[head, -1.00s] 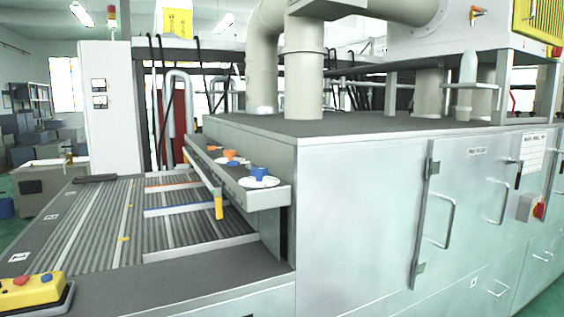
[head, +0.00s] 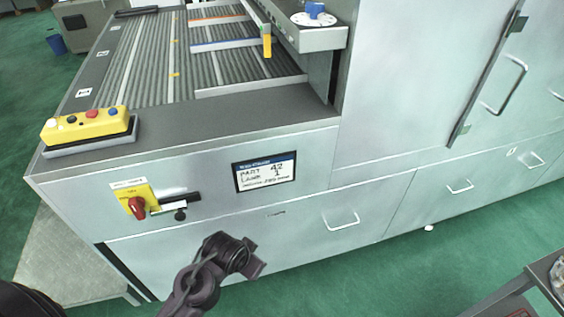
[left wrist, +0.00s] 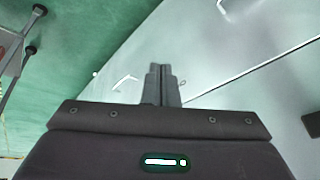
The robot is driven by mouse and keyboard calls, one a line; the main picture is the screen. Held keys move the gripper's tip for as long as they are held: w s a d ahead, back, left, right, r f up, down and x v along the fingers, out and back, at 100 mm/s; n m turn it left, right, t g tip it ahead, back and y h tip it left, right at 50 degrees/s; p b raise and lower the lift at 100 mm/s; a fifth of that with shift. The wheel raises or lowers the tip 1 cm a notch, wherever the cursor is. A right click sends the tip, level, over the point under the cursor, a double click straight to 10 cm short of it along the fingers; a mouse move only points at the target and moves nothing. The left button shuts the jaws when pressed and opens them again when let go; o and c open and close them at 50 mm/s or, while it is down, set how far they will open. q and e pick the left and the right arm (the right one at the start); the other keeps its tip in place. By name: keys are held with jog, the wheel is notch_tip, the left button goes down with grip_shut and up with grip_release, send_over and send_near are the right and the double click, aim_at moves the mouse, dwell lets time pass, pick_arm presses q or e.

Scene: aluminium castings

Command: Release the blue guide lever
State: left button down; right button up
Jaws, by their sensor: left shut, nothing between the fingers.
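The blue lever knob (head: 313,9) sits on a round white dial (head: 322,20) on the grey side ledge at the top of the head view, partly cut off by the frame edge. The matching blue guide bar (head: 225,41) lies across the ribbed conveyor bed. My left gripper (head: 255,268) is low in front of the machine's lower panels, well apart from the lever and below it. In the left wrist view its two fingers (left wrist: 162,72) are together with nothing between them. The lever does not show in the left wrist view. My right gripper is not in view.
A yellow control box (head: 85,127) stands on the machine's front left corner. A red rotary switch (head: 137,206) and a label screen (head: 265,172) are on the front panel. A yellow-tipped post (head: 267,46) hangs beside the ledge. A grey cart (head: 545,275) stands at lower right.

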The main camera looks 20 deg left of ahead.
pick_arm(q)
jog(key=w+a+r+m+t+h, duration=0.1)
jog(key=w+r+m+t, duration=0.3)
jog(key=w+r, duration=0.5)
jog(key=w+a+r+m+t+h, duration=0.1)
jog(key=w+r+m+t, duration=0.3)
jog(key=r, duration=1.9)
jog(key=w+a+r+m+t+h, duration=0.1)
jog(key=w+r+m+t, duration=0.4)
jog(key=w+r, duration=0.9)
notch_tip(320, 180, up, 2)
jog(key=a+m, duration=0.1)
jog(key=m, duration=0.2)
jog(key=shift+m+p, duration=0.3)
jog(key=shift+p, duration=0.1)
jog(key=w+p, duration=0.6)
jog(key=w, duration=0.7)
jog(key=shift+a, duration=0.2)
